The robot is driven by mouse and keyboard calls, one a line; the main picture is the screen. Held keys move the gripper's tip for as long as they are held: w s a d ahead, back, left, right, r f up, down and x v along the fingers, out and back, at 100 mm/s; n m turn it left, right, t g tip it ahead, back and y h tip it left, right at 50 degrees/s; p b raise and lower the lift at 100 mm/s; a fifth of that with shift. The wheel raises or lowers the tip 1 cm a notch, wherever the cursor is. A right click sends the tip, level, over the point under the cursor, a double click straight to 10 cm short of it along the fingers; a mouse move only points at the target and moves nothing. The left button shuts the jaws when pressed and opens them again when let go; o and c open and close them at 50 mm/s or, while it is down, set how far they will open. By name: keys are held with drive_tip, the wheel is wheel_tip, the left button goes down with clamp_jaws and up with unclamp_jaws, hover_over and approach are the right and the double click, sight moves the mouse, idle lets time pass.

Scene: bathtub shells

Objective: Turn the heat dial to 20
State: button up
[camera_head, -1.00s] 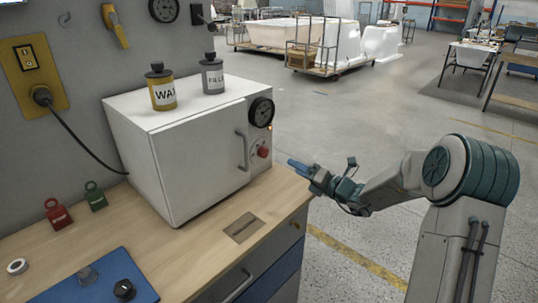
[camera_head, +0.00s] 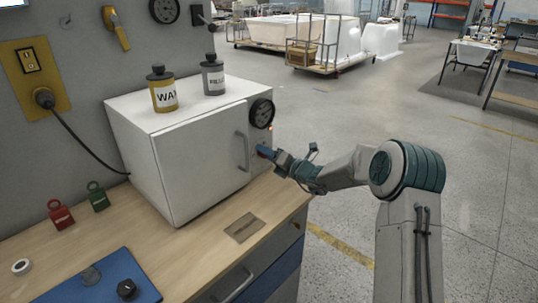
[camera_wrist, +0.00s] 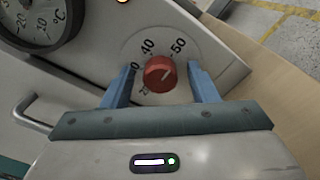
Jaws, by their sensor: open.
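The heat dial (camera_wrist: 159,74) is a round red knob on the oven's pale front panel, with the numbers 40 and 50 above it and lower numbers partly hidden at its left. Its light pointer mark slants toward the upper right of the wrist view, away from the 20 side. My gripper (camera_wrist: 161,80) is open, with one blue finger on each side of the knob and visible gaps between. In the head view my gripper (camera_head: 264,152) is at the right of the oven front (camera_head: 205,155) and hides most of the dial.
The black temperature gauge (camera_head: 262,113) sits above the dial, and the door handle (camera_head: 242,151) is to its left. Two bottles (camera_head: 162,92) stand on the oven. The wooden bench (camera_head: 190,250) holds two padlocks and a blue mat. Open floor lies to the right.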

drive_tip(key=c, duration=1)
drive_tip(key=shift+d, duration=0.15)
drive_tip(key=shift+f+b, duration=0.1)
drive_tip(key=shift+b, duration=0.2)
